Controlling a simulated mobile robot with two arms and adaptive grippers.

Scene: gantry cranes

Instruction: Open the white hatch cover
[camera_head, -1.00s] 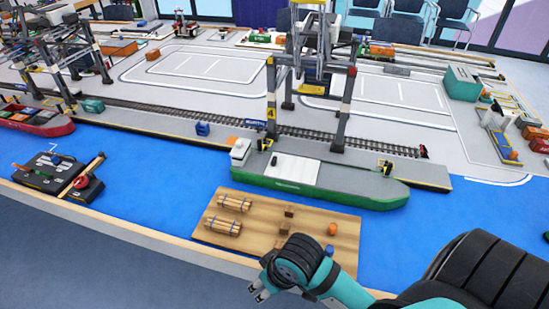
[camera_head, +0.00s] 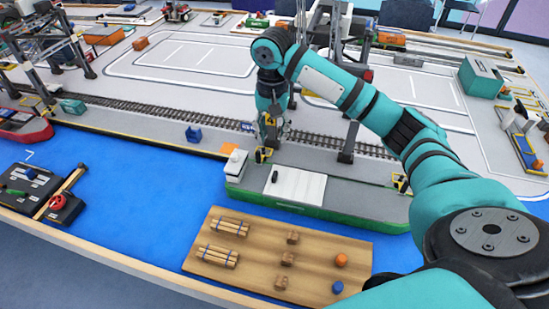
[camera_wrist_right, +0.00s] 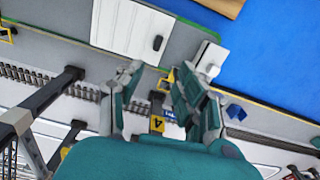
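The white hatch cover (camera_head: 300,186) lies flat on the deck of the green ship (camera_head: 345,203). A small black handle (camera_head: 275,176) stands at its left end. In the right wrist view the cover (camera_wrist_right: 128,25) and its handle (camera_wrist_right: 157,43) show at the top, just beyond the fingers. My right gripper (camera_head: 271,133) points down above the quay side, behind the ship's left end, apart from the cover. In the right wrist view my right gripper (camera_wrist_right: 160,80) has its fingers spread with nothing between them. My left gripper is not in view.
The ship's white cabin (camera_head: 236,163) stands left of the cover. Gantry crane legs (camera_head: 349,138) rise behind the ship, close to my right arm. A wooden board (camera_head: 262,256) with logs and blocks lies in front. A blue block (camera_head: 193,134) sits on the quay.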

